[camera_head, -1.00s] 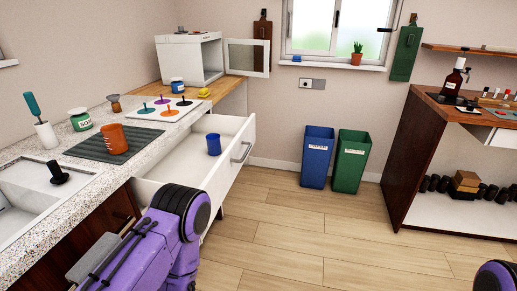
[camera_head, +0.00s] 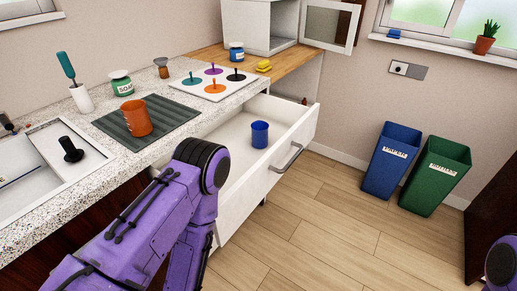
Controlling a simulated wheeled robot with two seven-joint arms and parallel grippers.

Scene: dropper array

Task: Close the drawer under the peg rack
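The white drawer (camera_head: 252,195) stands pulled out from under the speckled counter, with a grey handle (camera_head: 287,158) on its front. A blue cup (camera_head: 260,134) stands upright inside it. The peg rack (camera_head: 235,88) is a white board on the counter above the drawer, with teal, purple, orange and black pegs. My purple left arm reaches up from the bottom and covers the near part of the drawer; its gripper does not show. Only a bit of my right arm shows at the lower right corner, and its gripper is out of view.
An orange cup (camera_head: 135,118) stands on a dark mat (camera_head: 172,112), near a sink (camera_head: 30,180) and a soap jar (camera_head: 121,84). A blue bin (camera_head: 388,165) and a green bin (camera_head: 433,180) stand right of the drawer. The floor before the drawer is clear.

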